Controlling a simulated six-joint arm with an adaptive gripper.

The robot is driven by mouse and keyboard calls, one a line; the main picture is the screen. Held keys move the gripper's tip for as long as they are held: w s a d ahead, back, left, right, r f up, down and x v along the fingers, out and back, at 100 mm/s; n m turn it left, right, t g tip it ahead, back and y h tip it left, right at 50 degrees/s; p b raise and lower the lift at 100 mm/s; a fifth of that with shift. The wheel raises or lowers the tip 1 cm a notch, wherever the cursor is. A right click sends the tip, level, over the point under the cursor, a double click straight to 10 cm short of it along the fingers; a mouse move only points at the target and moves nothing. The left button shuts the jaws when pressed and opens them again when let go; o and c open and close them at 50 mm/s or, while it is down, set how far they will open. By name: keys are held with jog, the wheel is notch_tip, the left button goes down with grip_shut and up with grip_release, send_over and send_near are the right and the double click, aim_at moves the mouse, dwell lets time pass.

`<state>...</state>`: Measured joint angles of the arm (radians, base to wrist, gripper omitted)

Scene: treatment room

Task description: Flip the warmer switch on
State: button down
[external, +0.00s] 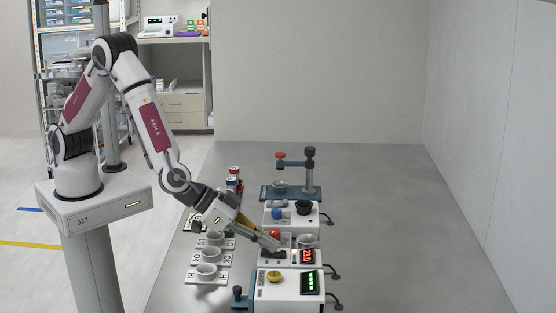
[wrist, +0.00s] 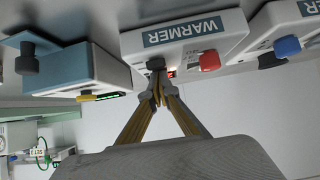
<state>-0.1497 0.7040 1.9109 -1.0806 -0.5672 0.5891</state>
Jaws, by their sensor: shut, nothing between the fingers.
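The warmer (external: 264,257) is a white box on the grey table with a red knob (external: 275,233) and a lit red display (external: 307,257). In the wrist view its blue WARMER label (wrist: 183,32) and red knob (wrist: 209,61) show clearly. A dark switch-like part (wrist: 156,64) sits on the warmer's face, left of the red knob in that view. My gripper (external: 278,248) is shut and empty, with its fingertips at the warmer's front. In the wrist view the fingertips (wrist: 158,90) are right at the dark part and partly overlap it; I cannot tell whether they touch. The switch's position is unclear.
A white unit with a yellow knob (external: 274,277) and green display (external: 309,282) stands in front. White cups on plates (external: 208,270) line the left. The table's right side is clear.

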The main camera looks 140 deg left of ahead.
aim_at(269, 253)
jog(key=shift+r, duration=0.45)
notch_tip(269, 253, up, 4)
jog(key=shift+w+f, duration=0.1)
jog(key=shift+f, duration=0.15)
jog(key=s+d+r, duration=0.4)
jog(key=r, duration=0.3)
jog(key=shift+r, duration=0.15)
dwell(0.4)
